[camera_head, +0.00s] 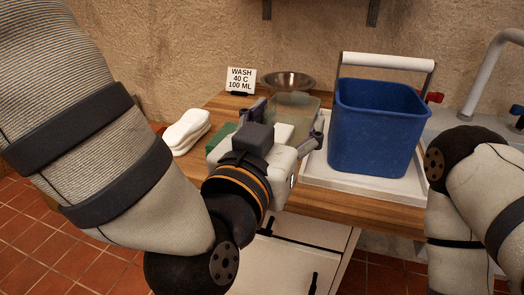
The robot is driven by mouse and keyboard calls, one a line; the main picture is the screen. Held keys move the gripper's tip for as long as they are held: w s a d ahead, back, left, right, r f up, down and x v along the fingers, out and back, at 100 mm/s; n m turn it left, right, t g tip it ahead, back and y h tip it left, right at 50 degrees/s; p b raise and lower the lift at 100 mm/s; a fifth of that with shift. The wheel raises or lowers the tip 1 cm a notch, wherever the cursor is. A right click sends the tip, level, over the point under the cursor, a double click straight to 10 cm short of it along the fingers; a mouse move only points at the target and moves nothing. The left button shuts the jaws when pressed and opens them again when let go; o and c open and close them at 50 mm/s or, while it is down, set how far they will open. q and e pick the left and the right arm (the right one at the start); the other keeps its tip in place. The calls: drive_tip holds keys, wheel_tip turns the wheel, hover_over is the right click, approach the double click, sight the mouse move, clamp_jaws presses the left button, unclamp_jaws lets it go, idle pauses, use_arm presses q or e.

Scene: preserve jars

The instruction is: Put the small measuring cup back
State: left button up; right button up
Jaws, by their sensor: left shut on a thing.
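My left gripper (290,115) is at the middle of the picture over the wooden counter, its fingers pointing away from me. Its two dark fingers stand apart, on either side of a clear, greenish container (298,105), which I take to be the small measuring cup. The gripper is shut on it. The gripper body hides the lower part, so I cannot tell whether it touches the counter. Links of my right arm show at the right edge; the right gripper is not in view.
A metal bowl (289,78) is just behind the container. A blue bucket (380,128) stands on a white tray (357,185) to the right. A sign (241,79) reads "WASH 40 C 100 ML". A white object (187,130) and a green one (219,136) lie left. A tap (488,70) is at right.

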use_arm(q)
drive_tip(key=w+a+f+b, duration=0.1)
drive_tip(key=w+f, duration=0.2)
drive_tip(key=w, duration=0.1)
drive_tip(key=w+a+f+b, duration=0.1)
drive_tip(key=w+f, duration=0.2)
drive_tip(key=w, duration=0.1)
drive_tip(key=w+a+f+b, duration=0.1)
drive_tip(key=w+f, duration=0.2)
drive_tip(key=w, duration=0.1)
drive_tip(key=shift+w, duration=0.15)
drive_tip(key=shift+w+a+f, duration=0.1)
drive_tip(key=shift+w+f, duration=0.3)
drive_tip(key=shift+w, duration=0.1)
drive_tip(key=shift+w+f, duration=0.2)
drive_tip(key=shift+f, duration=1.15)
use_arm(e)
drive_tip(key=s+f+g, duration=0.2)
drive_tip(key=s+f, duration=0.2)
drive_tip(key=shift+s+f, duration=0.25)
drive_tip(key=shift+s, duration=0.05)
use_arm(q)
drive_tip(key=shift+f+b, duration=0.3)
drive_tip(key=shift+f, duration=0.05)
drive_tip(key=o, duration=1.2)
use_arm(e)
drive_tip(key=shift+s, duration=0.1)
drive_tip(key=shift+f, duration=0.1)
